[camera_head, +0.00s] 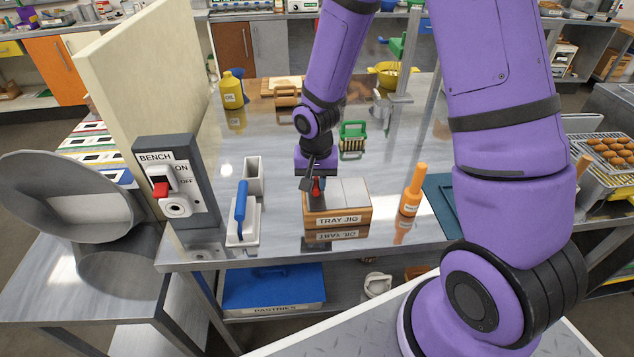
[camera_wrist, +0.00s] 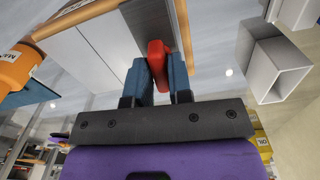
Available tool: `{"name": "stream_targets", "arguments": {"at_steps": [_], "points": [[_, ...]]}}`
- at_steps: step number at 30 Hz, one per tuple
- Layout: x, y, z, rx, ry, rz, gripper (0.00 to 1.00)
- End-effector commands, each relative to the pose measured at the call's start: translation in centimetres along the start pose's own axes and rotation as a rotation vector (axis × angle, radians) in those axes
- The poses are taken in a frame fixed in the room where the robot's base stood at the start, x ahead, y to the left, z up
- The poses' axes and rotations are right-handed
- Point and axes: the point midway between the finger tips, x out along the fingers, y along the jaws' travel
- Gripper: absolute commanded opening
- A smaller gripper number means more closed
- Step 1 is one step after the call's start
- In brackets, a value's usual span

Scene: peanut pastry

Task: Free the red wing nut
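The red wing nut (camera_head: 317,190) is at the left part of the wooden tray jig (camera_head: 337,221), which has pale grey panels on top. In the wrist view the red wing nut (camera_wrist: 157,60) stands between my gripper's two blue fingers, beside a dark grey strip of the jig (camera_wrist: 85,12). My gripper (camera_head: 314,187) points down at the jig from above. In the wrist view my gripper (camera_wrist: 158,72) has a finger against each side of the nut, with no clear gap. The nut's lower end and any thread are hidden.
Left of the jig stand a blue-handled tool on a white base (camera_head: 242,215) and a grey square tube (camera_head: 254,174). A green-handled rack (camera_head: 352,138) is behind. A switch panel (camera_head: 176,184) stands at far left.

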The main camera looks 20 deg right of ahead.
Motion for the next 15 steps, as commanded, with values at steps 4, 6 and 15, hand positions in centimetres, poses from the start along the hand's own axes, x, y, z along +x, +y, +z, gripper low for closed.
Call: {"name": "stream_targets", "arguments": {"at_steps": [4, 6, 15], "points": [[-0.01, -0.01, 0.0, 0.0, 0.0, 0.0, 0.0], [-0.02, -0.01, 0.0, -0.003, 0.0, 0.0, 0.0], [-0.02, 0.0, -0.02, -0.265, 0.0, -0.001, 0.0]]}}
